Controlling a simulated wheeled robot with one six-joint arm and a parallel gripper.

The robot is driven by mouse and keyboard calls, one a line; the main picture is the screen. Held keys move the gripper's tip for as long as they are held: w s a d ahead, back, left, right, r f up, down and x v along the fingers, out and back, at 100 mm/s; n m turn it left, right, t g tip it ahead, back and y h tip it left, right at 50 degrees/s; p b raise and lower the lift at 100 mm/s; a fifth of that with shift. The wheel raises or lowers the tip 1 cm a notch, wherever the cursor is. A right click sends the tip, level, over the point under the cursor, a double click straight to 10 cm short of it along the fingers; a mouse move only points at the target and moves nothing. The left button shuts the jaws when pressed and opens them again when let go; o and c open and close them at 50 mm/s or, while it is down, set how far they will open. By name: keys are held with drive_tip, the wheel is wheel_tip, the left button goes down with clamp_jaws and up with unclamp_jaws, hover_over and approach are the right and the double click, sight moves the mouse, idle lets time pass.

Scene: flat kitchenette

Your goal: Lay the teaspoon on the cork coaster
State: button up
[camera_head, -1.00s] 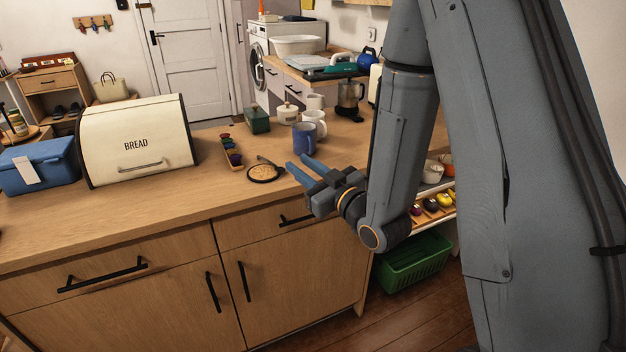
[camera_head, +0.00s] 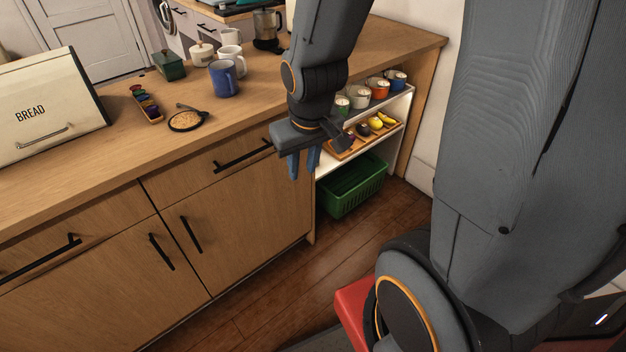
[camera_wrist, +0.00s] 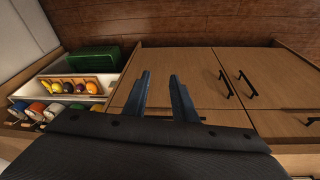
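The cork coaster (camera_head: 187,122) is a round tan disc with a dark rim, lying on the wooden counter in the head view. A thin dark piece (camera_head: 192,108), which looks like the teaspoon, lies at the coaster's far edge. I cannot tell how much of it rests on the coaster. My gripper (camera_head: 302,172) is away to the right, below counter height, in front of the cabinet and shelf. Its two blue fingers point down, stand apart and hold nothing. The wrist view shows the fingers (camera_wrist: 160,80) apart over cabinet doors, with neither spoon nor coaster in sight.
A blue mug (camera_head: 224,78) and white mugs (camera_head: 232,60) stand behind the coaster. A tray of coloured items (camera_head: 147,104) and the bread box (camera_head: 45,105) are to its left. A shelf with pots (camera_head: 378,88) and a green basket (camera_head: 352,187) is right of the cabinet.

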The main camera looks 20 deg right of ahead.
drive_tip(key=s+r+m+g, duration=0.1)
drive_tip(key=s+g, duration=0.1)
drive_tip(key=s, duration=0.4)
drive_tip(key=shift+s+a+r+g, duration=0.25)
drive_tip(key=shift+s+r+g, duration=0.05)
drive_tip(key=shift+s+g, duration=0.1)
idle(0.7)
